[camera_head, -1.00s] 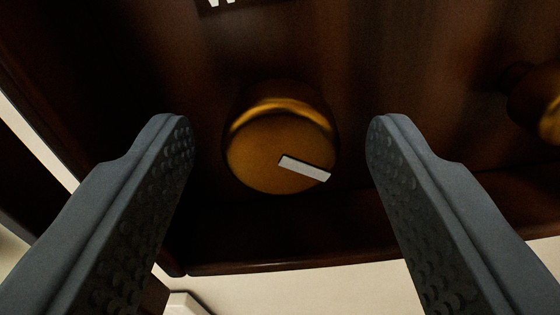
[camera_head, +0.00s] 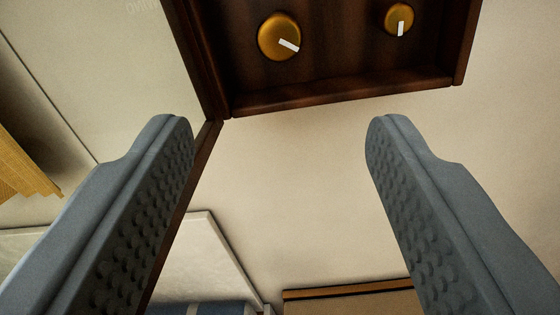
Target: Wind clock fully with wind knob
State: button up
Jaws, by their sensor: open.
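A dark wooden clock case (camera_head: 340,95) shows at the top of the view. On its face are two brass knobs. The larger knob (camera_head: 276,37) is on the left, with a white mark pointing to the lower right. The smaller knob (camera_head: 399,17) is on the right, with its white mark pointing down. No label is readable now, so I cannot tell from this frame alone which is the wind knob. My gripper (camera_head: 280,135) is open and empty. Its fingertips appear below the case and apart from both knobs.
A pale wall or surface (camera_head: 290,200) fills the middle between my fingers. A yellow wooden item (camera_head: 22,165) is at the left edge. A brown-edged box or shelf (camera_head: 350,292) and a blue item (camera_head: 210,308) are at the bottom.

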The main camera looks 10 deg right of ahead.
jog(key=shift+v, duration=1.3)
send_near(280, 38)
jog(key=x, duration=0.8)
jog(key=shift+w+d, duration=0.1)
jog(key=shift+w, duration=0.25)
jog(key=shift+c, duration=0.3)
jog(key=c, duration=0.9)
jog(key=shift+m, duration=0.8)
